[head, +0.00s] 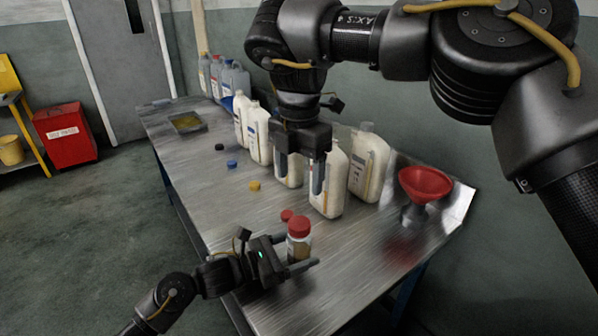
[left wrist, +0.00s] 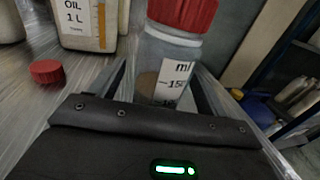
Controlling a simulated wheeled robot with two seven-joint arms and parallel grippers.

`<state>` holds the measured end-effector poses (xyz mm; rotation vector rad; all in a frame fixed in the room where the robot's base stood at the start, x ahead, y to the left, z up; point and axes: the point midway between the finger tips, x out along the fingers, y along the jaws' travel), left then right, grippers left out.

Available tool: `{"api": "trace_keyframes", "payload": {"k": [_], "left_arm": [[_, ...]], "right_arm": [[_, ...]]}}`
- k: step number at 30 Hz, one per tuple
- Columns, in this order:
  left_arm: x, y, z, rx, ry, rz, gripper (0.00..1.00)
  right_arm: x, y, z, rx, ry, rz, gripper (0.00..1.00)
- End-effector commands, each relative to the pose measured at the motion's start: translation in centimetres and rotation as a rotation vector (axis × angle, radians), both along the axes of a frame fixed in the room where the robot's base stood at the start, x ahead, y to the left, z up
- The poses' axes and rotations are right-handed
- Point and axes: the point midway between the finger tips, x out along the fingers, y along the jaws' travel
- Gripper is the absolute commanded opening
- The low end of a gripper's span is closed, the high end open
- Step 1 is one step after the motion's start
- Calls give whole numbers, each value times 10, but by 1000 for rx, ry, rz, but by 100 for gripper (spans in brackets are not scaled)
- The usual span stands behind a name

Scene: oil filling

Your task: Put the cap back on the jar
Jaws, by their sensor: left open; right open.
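A clear jar (head: 299,249) with a white scale label stands on the metal table near its front edge. A red cap (head: 299,227) sits on its top, and I cannot tell whether it is tight. In the left wrist view the jar (left wrist: 165,62) stands upright under its red cap (left wrist: 183,12). My left gripper (head: 297,251) is open, with its fingers on either side of the jar. My right gripper (head: 300,175) is open and empty, pointing down above the table in front of the white bottles. A second, smaller red cap (head: 287,215) lies on the table behind the jar.
White oil bottles (head: 328,185) stand along the back of the metal table (head: 215,205). A red funnel (head: 424,183) stands at the right. Yellow (head: 254,185), blue (head: 232,164) and black (head: 219,147) caps lie loose. The table's front right is clear.

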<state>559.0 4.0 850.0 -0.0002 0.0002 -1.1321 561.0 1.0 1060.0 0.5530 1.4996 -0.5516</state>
Motion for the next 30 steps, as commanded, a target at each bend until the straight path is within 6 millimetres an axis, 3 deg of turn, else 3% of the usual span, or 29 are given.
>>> {"api": "trace_keyframes", "payload": {"k": [5, 18, 30], "left_arm": [[-6, 15, -2, 2, -1, 1, 76], [-39, 85, -2, 2, 1, 2, 76], [-46, 98, 0, -1, 0, 0, 76]], "right_arm": [[0, 0, -4, 0, 0, 0, 69], [0, 0, -18, 0, 0, 0, 69], [0, 0, -20, 0, 0, 0, 69]]}}
